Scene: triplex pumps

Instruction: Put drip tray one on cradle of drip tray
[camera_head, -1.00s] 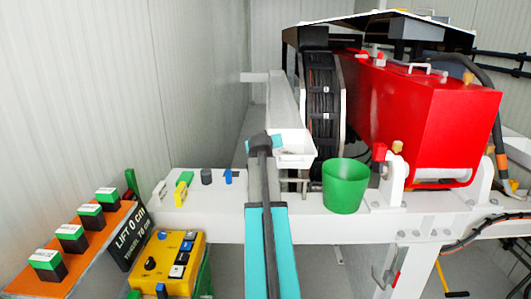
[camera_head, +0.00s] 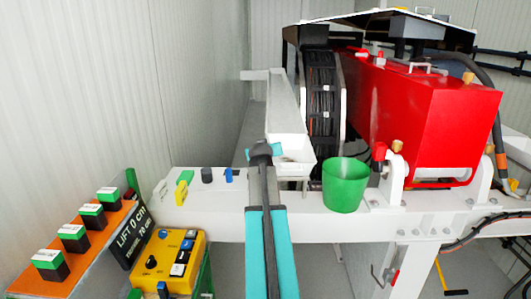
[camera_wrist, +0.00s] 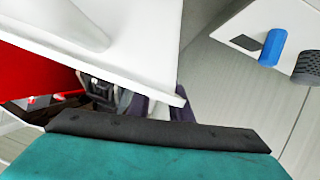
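A white open tray (camera_head: 292,158), which I take to be drip tray one, is beside the tip of my gripper (camera_head: 268,151), left of the green bucket. Its body extends back toward the far left. In the wrist view a large white surface (camera_wrist: 140,25), apparently the tray, crosses close above the dark edge of my gripper (camera_wrist: 155,130). My gripper appears shut on the tray's near end, though its fingers are mostly hidden. The cradle cannot be clearly made out; a thin metal support (camera_head: 305,186) shows below the tray.
A green bucket (camera_head: 345,186) stands close right on the white beam (camera_head: 225,213). The red pump (camera_head: 425,115) and a black ribbed wheel (camera_head: 322,100) stand behind. Blue (camera_head: 229,175), dark and yellow items stand on the beam at left. A yellow control box (camera_head: 170,262) is nearer.

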